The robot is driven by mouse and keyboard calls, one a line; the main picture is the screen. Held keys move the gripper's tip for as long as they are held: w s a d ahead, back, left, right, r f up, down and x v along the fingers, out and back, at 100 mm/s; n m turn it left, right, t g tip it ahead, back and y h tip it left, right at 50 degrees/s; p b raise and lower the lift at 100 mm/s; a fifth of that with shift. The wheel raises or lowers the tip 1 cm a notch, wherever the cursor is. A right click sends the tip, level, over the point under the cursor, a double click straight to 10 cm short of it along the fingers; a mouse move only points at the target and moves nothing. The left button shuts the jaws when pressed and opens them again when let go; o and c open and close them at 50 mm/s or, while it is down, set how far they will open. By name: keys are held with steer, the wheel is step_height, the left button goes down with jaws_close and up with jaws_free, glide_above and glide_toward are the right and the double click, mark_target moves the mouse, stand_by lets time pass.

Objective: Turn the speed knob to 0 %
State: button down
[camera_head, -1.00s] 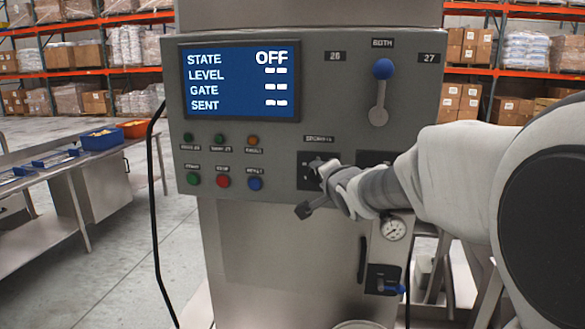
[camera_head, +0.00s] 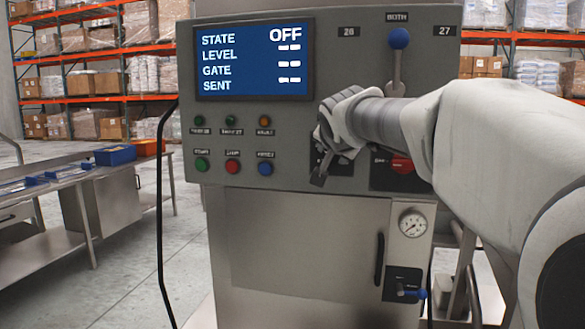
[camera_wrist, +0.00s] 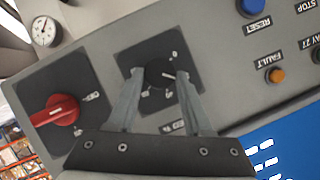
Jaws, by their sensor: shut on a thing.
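The speed knob (camera_wrist: 157,76) is a small black round knob on a dark square plate in the wrist view. A pale line on it points right and slightly down, toward the right finger. My gripper (camera_wrist: 159,82) has one finger on each side of the knob and is shut on it. The dial's small markings are too blurred to read. In the head view my gripper (camera_head: 333,172) is at the knob's plate, below and right of the screen. The gripper and hand hide the knob there.
A red rotary switch (camera_wrist: 57,110) sits beside the knob, partly behind my arm in the head view. A screen (camera_head: 254,60) reads STATE OFF. Several buttons (camera_head: 232,166) lie left of the gripper.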

steer(key=shift+w+a+f+n+g+h+b, duration=0.1)
steer(key=shift+a+n+g+h+b, duration=0.15)
steer(key=shift+n+h+b, duration=0.75)
steer(key=shift+w+a+n+g+h+b, duration=0.1)
steer(key=shift+a+n+g+h+b, duration=0.15)
steer(key=shift+n+h, duration=1.45)
steer(key=shift+w+a+f+n+g+h+b, duration=0.2)
steer(key=shift+n+h+b, duration=0.5)
steer(key=shift+n, duration=1.1)
steer(key=shift+s+r, duration=0.15)
steer(key=shift+c, duration=1.6)
jaws_free()
